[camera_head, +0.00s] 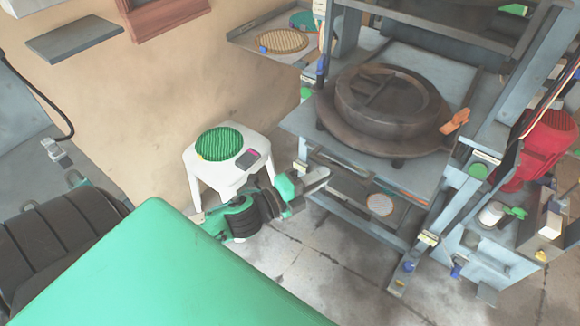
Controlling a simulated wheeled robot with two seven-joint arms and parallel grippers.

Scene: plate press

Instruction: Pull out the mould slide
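The plate press (492,98) stands at the right. Its slide (435,168) is a flat grey plate carrying a dark brown round mould (385,105), with an orange piece (455,121) at the mould's right edge. A bar (345,166) runs below the slide's front edge. My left gripper (314,180) is near the left end of this bar, below the slide's front left corner. I cannot tell whether it touches the bar, and its finger gap does not show. My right gripper is not in view.
A white stool (222,179) with a green round mat (219,144) and a small dark device stands left of the press, close to my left arm. A red machine (545,148) is at the right. The tiled floor (335,262) before the press is clear.

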